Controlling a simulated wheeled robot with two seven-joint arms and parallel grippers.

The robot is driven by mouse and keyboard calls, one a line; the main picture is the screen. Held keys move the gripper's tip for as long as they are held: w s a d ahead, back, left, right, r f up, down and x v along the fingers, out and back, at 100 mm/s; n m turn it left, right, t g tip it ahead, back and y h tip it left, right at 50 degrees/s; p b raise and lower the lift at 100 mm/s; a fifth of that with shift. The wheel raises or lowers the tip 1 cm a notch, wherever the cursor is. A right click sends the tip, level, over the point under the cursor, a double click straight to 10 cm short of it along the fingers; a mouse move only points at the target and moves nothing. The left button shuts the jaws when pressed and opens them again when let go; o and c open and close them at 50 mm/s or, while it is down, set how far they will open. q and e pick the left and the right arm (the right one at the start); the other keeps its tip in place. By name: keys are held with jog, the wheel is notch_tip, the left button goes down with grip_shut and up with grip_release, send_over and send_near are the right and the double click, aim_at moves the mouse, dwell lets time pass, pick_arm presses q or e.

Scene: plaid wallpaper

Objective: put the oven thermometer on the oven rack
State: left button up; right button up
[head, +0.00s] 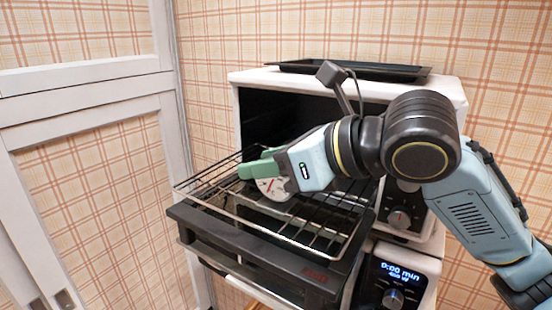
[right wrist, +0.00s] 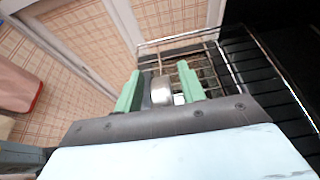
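The oven thermometer (head: 271,188) has a round white dial with red marks and appears to stand on the wire oven rack (head: 316,241), which is pulled out of the oven. My right gripper (head: 252,163) is over the rack, its green fingers beside the thermometer. In the right wrist view the fingers are spread, with the thermometer's silver body (right wrist: 161,92) between them and a visible gap on each side. The gripper hides part of the dial, and the thermometer's exact contact with the rack is hard to see. My left gripper is in neither view.
The white oven (head: 455,92) stands open, with its dark door (head: 240,232) lowered under the rack. A black tray (head: 350,69) lies on top of the oven. A control panel with a lit display (head: 404,273) is at lower right. A white-framed wall panel (head: 85,88) is at left.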

jog(key=b+v, duration=0.1)
jog(key=v, duration=1.1)
jog(key=shift+r+b, duration=0.15)
jog(key=shift+b, duration=0.15)
dwell(0.7)
